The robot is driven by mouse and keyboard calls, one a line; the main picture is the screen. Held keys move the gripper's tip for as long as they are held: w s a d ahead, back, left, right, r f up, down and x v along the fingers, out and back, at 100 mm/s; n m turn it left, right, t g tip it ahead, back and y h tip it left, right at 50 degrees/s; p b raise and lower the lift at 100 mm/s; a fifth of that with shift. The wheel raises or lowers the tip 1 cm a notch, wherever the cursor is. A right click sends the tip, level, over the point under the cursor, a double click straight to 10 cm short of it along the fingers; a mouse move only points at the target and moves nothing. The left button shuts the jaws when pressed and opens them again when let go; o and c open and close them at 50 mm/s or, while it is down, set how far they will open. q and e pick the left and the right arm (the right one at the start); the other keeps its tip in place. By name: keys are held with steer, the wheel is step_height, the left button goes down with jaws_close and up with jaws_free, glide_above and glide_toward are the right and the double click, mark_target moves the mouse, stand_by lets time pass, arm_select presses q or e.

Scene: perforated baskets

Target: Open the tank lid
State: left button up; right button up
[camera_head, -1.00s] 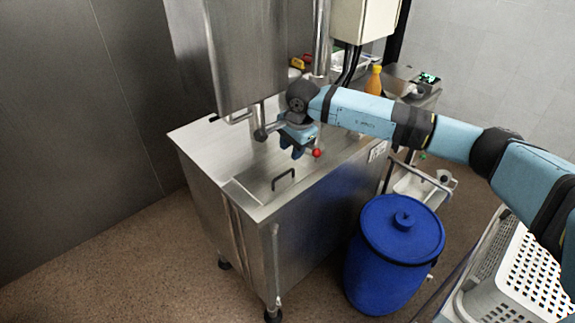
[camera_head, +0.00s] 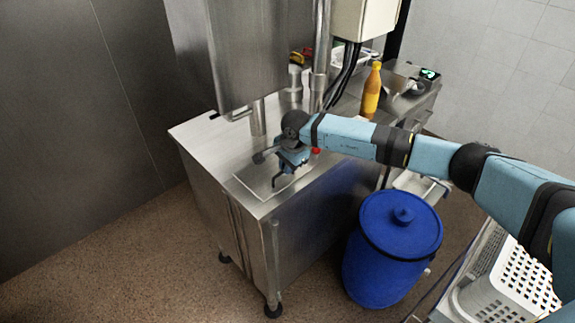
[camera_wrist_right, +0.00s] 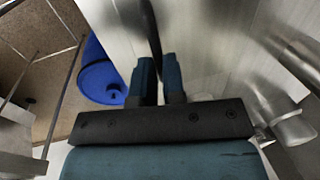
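The steel tank lid (camera_head: 250,186) lies flat and closed in the front part of the tank's top. Its black handle (camera_head: 275,181) stands up from it and is partly hidden by my right gripper. My right gripper (camera_head: 285,172) points down at the handle from above. In the right wrist view the two fingers (camera_wrist_right: 158,82) are a little apart, with the dark handle (camera_wrist_right: 153,28) running between them. I cannot tell whether they touch it. My left gripper is not in view.
A blue barrel (camera_head: 392,255) stands on the floor right of the steel tank (camera_head: 310,225). A white perforated basket (camera_head: 505,285) is at the lower right. A yellow bottle (camera_head: 371,92) stands behind my arm. A tall steel housing (camera_head: 250,55) rises over the tank's back.

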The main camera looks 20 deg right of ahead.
mark_target(275, 170)
jaws_close()
steer(key=shift+w+a+r+g+h+b, duration=0.25)
steer(key=shift+w+r+g+b, duration=0.25)
steer(key=shift+r+g, duration=0.15)
steer(key=shift+w+a+r+g+h+b, duration=0.1)
steer(key=shift+w+r+g+h+b, duration=0.15)
steer(key=shift+w+r+g+b, duration=0.4)
steer(key=shift+w+a+r+b, duration=0.2)
steer(key=shift+w+r+b, duration=0.25)
steer(key=shift+r+b, duration=0.25)
steer(key=shift+w+a+r+b, duration=0.25)
steer(key=shift+w+r+b, duration=0.3)
steer(key=shift+r, duration=0.1)
steer(key=shift+w+a+r+b, duration=0.2)
steer(key=shift+w+r+b, duration=0.2)
steer(key=shift+r+b, duration=0.3)
